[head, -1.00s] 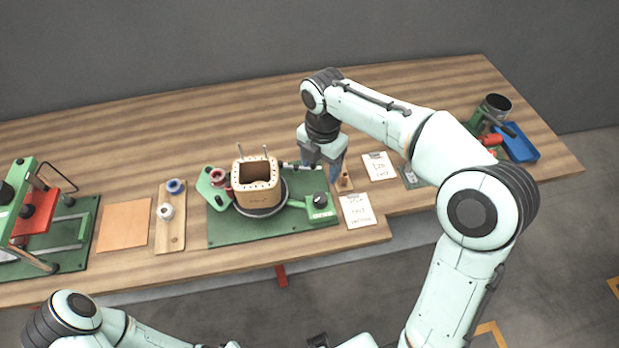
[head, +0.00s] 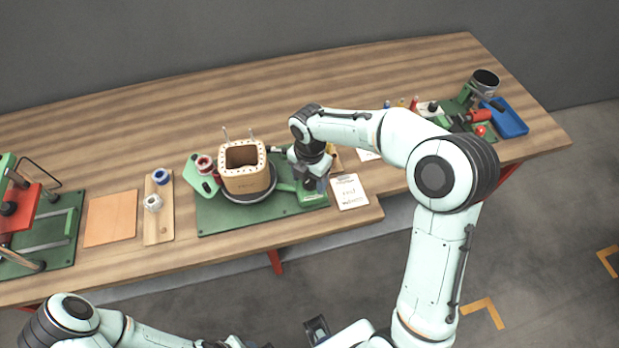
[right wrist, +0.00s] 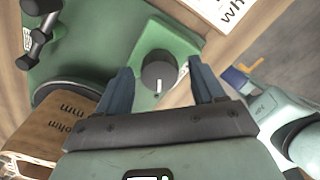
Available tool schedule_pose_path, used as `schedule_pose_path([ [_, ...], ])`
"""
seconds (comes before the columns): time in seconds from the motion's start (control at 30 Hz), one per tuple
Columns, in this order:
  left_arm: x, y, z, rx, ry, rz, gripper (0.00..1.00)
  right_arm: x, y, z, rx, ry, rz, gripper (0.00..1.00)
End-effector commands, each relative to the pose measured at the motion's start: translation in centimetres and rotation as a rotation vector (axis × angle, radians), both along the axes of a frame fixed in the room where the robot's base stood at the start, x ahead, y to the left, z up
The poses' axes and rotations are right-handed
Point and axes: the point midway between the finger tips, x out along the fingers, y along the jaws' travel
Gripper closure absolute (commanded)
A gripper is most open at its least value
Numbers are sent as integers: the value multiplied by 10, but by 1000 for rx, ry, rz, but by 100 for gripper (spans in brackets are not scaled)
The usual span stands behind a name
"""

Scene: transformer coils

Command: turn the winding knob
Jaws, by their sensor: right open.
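The winding knob (right wrist: 158,72) is a black round knob with a white pointer line, on a green block, in the right wrist view. In the head view it is hidden under my right gripper (head: 312,182). In the right wrist view my right gripper (right wrist: 160,88) is open, with one blue finger on either side of the knob; I cannot tell whether they touch it. The tan square coil former (head: 245,180) stands on a round turntable on the green base plate (head: 225,223). My left gripper is not clearly in view; only the left arm shows at bottom left.
A red spool (head: 204,164) stands left of the former. A white card (head: 349,192) lies right of the base plate. A wooden strip (head: 158,226) with a blue and a white spool lies to the left. A blue tray (head: 508,118) stands far right.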

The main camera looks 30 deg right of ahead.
Motion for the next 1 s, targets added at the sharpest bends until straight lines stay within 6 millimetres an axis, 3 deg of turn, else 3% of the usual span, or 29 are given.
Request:
schedule_pose_path([
  [0.23, 0, 0, 0, 0, 0, 0, 58, 0, 0, 0, 0, 0, 0, 35],
  [0.4, 0, 0, 0, 0, 0, 0, 58, 0, 0, 0, 0, 0, 0, 88],
  [0.73, 0, 0, 0, 0, 0, 0, 58, 0, 0, 0, 0, 0, -33, 88],
  [1.0, 1, 0, 2, 0, -1, 0, 58, 1, 1, 0, 1, 0, -186, 88],
])
